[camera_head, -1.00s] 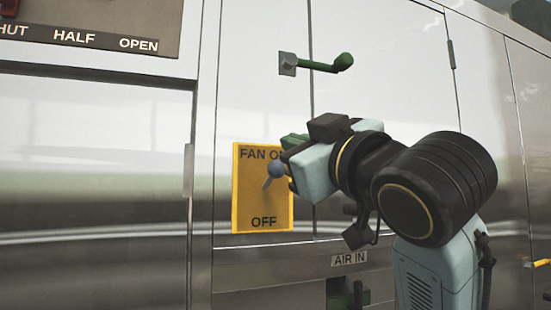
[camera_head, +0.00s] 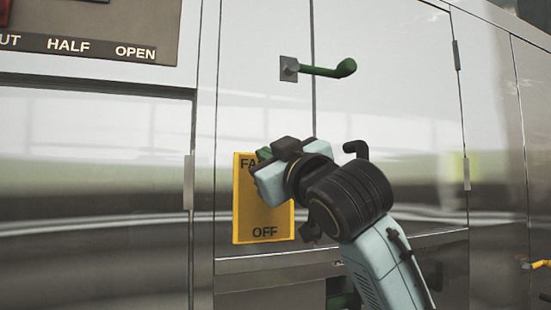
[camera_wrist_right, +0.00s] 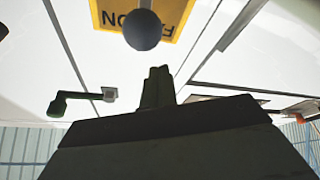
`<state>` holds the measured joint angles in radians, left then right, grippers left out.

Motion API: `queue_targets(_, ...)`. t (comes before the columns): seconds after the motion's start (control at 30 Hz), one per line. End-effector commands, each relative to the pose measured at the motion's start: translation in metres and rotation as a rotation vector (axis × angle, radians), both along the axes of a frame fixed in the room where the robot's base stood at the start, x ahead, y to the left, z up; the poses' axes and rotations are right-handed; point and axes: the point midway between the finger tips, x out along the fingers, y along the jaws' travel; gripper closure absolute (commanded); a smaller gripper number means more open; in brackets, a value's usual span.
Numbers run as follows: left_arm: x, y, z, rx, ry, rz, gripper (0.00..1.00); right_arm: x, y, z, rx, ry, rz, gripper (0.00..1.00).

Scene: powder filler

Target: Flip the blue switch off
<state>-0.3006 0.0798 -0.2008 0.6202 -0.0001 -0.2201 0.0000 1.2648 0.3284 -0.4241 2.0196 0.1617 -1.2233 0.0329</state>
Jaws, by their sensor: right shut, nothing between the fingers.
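The yellow plate (camera_head: 244,212) on the steel cabinet reads OFF at its bottom; its upper wording is mostly covered by my right gripper (camera_head: 264,155). The switch is hidden behind that gripper in the head view. In the right wrist view the plate (camera_wrist_right: 108,14) appears upside down with ON readable, and the switch's round knob (camera_wrist_right: 143,30) looks dark in front of it. My right gripper's fingers (camera_wrist_right: 158,70) are shut and empty, pointing toward the plate, with a gap in the picture between their tips and the knob. My left gripper is not in view.
A green handle (camera_head: 325,70) sticks out of the cabinet door above my right arm. A dark panel (camera_head: 100,20) marked HALF and OPEN is at the upper left. A small yellow handle (camera_head: 538,264) shows at the right edge. The cabinet front left of the plate is clear.

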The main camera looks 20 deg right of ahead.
Motion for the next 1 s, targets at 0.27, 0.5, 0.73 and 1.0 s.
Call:
queue_targets(0.27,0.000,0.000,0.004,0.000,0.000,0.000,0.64,0.000,-0.011,-0.021,0.000,0.000,-0.001,1.00)
queue_targets(0.5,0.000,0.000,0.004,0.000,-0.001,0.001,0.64,0.000,-0.012,-0.023,0.000,-0.001,0.000,1.00)
queue_targets(0.73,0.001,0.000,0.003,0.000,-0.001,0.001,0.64,0.000,-0.013,-0.024,0.001,-0.008,-0.002,1.00)
queue_targets(1.0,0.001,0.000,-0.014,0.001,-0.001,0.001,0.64,-0.005,-0.022,-0.030,0.002,-0.089,-0.018,1.00)
